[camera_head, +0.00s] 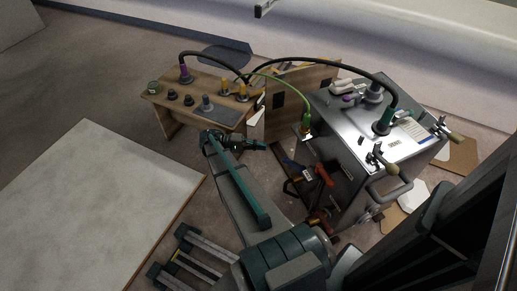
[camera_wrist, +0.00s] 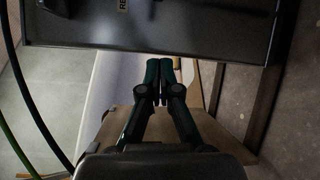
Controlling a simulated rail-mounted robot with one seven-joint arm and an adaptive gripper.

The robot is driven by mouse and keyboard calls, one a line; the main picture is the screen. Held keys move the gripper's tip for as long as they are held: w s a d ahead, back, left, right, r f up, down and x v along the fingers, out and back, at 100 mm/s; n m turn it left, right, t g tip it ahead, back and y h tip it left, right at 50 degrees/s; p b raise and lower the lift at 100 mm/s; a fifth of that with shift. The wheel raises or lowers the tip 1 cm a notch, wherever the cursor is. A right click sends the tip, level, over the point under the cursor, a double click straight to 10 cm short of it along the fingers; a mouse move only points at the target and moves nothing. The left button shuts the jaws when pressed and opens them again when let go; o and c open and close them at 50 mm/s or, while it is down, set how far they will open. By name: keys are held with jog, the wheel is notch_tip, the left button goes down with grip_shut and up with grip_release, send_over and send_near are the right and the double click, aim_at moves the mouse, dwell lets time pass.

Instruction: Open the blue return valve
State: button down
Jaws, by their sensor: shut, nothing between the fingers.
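I cannot pick out a blue valve handle in either view. In the head view, two small valve-like fittings with tan-tipped handles sit on the steel box: one at its right edge (camera_head: 441,130), one at its front edge (camera_head: 384,160). My gripper (camera_head: 264,147) is in front of the wooden bench, left of the steel box, pointing right. In the wrist view my gripper (camera_wrist: 159,68) has its fingers together, empty, touching nothing that I can see. A dark panel (camera_wrist: 180,28) lies beyond the fingertips, with a cut-off label starting "RE" (camera_wrist: 122,5).
The wooden bench (camera_head: 165,113) carries several fittings. A black hose (camera_head: 300,61) and a green hose (camera_head: 285,82) run from it to the steel box (camera_head: 345,130). Loose tools (camera_head: 322,174) lie between them. A pale board (camera_head: 90,205) covers the floor at left.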

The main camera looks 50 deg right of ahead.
aim_at(293, 165)
jog(key=s+d+b, duration=0.2)
jog(key=s+b, duration=0.2)
jog(key=s, duration=0.5)
jog(key=shift+s+d+b, duration=0.15)
jog(key=shift+d+b, duration=0.05)
jog(key=shift+b, duration=0.1)
jog(key=shift+a, duration=0.1)
dwell(0.4)
